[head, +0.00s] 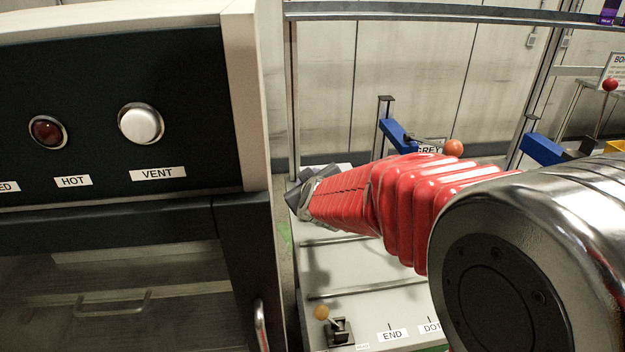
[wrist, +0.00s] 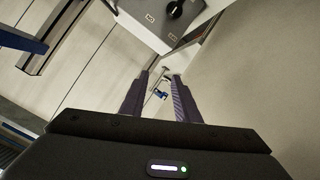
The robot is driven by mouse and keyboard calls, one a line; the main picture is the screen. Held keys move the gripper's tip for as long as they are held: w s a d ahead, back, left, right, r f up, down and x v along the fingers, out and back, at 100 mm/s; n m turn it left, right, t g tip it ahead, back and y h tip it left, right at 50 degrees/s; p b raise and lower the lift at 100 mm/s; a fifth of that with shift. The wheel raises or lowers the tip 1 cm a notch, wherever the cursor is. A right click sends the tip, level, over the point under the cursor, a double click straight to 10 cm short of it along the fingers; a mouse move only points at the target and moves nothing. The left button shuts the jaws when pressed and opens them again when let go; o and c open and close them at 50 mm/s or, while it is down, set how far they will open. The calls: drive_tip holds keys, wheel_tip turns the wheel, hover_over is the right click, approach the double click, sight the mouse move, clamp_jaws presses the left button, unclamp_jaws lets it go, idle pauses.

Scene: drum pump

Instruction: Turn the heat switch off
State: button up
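No switch marked as heat can be read in either view. In the wrist view, a black rotary knob (wrist: 175,9) sits on a grey panel (wrist: 148,17) at the top edge, partly cut off; its labels are too small to read. My gripper (wrist: 160,77) is open and empty, its two fingers apart below the panel in the picture. In the head view, my gripper (head: 303,193) shows small at the end of the red arm sleeve, beside the cabinet's right edge. The cabinet panel carries a dark red lamp (head: 47,131) over a HOT label (head: 72,181).
A white round button (head: 141,124) sits above a VENT label (head: 157,174). A lever with an orange ball (head: 321,312) stands low on a pale bench, near an END label (head: 392,335). Blue brackets (head: 397,135) and metal posts stand behind my arm.

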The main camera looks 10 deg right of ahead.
drive_tip(key=s+d+m+g, duration=0.2)
drive_tip(key=s+g, duration=0.1)
drive_tip(key=s, duration=1.4)
drive_tip(key=s+d+m+g, duration=0.3)
drive_tip(key=s+g, duration=0.1)
drive_tip(key=s, duration=1.4)
drive_tip(key=shift+s+d+f+m+g, duration=0.25)
drive_tip(key=shift+s+f+m+g, duration=0.05)
drive_tip(key=shift+s+f, duration=0.1)
drive_tip(key=shift+o, duration=0.3)
drive_tip(key=shift+s, duration=0.1)
